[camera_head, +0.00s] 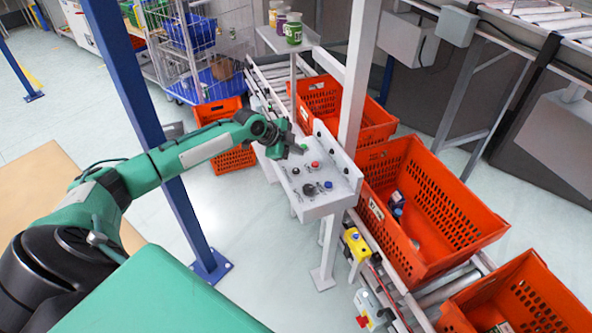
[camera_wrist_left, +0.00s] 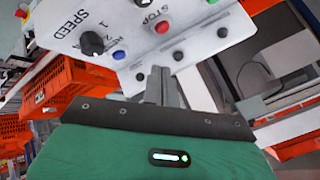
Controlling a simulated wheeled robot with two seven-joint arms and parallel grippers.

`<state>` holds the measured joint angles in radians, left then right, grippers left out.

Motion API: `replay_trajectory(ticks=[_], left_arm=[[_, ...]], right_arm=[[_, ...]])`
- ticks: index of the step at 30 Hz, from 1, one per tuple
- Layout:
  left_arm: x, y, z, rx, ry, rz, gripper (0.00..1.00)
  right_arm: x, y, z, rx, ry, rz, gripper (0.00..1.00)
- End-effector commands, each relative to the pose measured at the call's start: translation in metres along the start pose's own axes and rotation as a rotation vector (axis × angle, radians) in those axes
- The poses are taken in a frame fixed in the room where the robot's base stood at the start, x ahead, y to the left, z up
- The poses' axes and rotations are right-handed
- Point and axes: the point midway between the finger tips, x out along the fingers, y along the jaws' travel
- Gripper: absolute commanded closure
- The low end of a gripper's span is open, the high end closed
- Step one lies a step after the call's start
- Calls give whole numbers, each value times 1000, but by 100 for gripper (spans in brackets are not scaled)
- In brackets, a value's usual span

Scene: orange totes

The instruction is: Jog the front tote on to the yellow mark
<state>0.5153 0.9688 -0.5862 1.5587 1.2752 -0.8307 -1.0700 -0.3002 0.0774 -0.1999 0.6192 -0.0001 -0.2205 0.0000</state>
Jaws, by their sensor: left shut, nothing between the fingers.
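The white control panel (camera_head: 322,200) has a red button (camera_head: 315,164), a blue button (camera_head: 328,184), a green button and black controls. My left gripper (camera_head: 296,150) is shut and empty over the panel's far end. In the left wrist view its closed fingers (camera_wrist_left: 157,82) point at the panel beside two black buttons; contact cannot be told. "SPEED" and "STOP" labels are readable there. An orange tote (camera_head: 440,215) holding small items stands on the roller conveyor, with a nearer orange tote (camera_head: 520,300) cut off at bottom right. I cannot make out a yellow mark on the conveyor.
Another orange tote (camera_head: 340,108) stands farther up the conveyor. A grey post (camera_head: 357,80) rises beside the panel, and a blue post (camera_head: 150,120) stands by my left arm. Jars stand on a shelf behind.

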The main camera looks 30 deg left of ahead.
Motion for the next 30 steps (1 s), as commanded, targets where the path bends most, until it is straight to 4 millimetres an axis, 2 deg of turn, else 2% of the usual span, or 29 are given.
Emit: replay_trajectory(ticks=[3,8,20,30], left_arm=[[-10,-19,7,4,-1,-28,100],[-14,-26,10,7,0,-39,100],[-11,-24,11,6,0,-38,100],[12,-8,28,4,0,-36,100]], right_arm=[[0,1,-4,-1,5,1,100],[0,3,-2,-1,4,3,100],[2,4,0,-2,1,5,100],[22,3,3,-2,0,4,100]])
